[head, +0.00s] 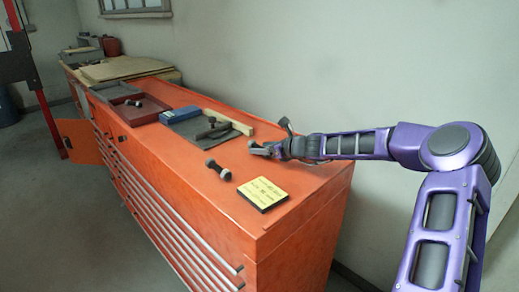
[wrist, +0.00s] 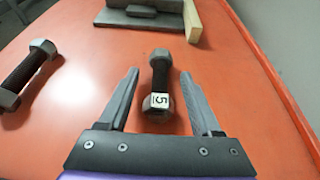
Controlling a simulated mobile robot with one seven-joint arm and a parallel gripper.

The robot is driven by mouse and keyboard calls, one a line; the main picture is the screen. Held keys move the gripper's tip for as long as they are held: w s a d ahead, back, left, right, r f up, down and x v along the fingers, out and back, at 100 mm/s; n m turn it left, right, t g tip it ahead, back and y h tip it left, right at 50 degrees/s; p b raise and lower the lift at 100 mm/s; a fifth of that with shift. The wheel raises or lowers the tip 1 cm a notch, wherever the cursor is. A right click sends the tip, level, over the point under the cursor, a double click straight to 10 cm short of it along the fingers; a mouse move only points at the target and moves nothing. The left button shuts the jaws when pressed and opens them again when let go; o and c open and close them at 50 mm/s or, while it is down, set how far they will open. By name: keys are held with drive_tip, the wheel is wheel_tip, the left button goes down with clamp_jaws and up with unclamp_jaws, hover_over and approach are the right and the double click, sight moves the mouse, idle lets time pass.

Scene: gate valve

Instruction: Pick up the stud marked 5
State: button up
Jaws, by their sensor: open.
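The stud marked 5 (wrist: 160,82) is a dark bolt-like rod with a nut at each end, lying on the orange cabinet top. Its white label with a 5 is on the near nut. My gripper (wrist: 159,75) is open, with one finger on each side of the stud and visible gaps between. In the head view my gripper (head: 274,138) is low over the right part of the cabinet top, and I cannot clearly tell the stud from the fingers there.
A second stud (head: 217,169) lies to the left, also in the wrist view (wrist: 26,76). A yellow notepad (head: 262,192) lies near the front edge. A wall runs along the right.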

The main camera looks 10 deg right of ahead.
clamp_jaws()
drive_tip(key=shift+s+f, duration=0.1)
drive_tip(key=shift+f, duration=0.1)
idle(1.1)
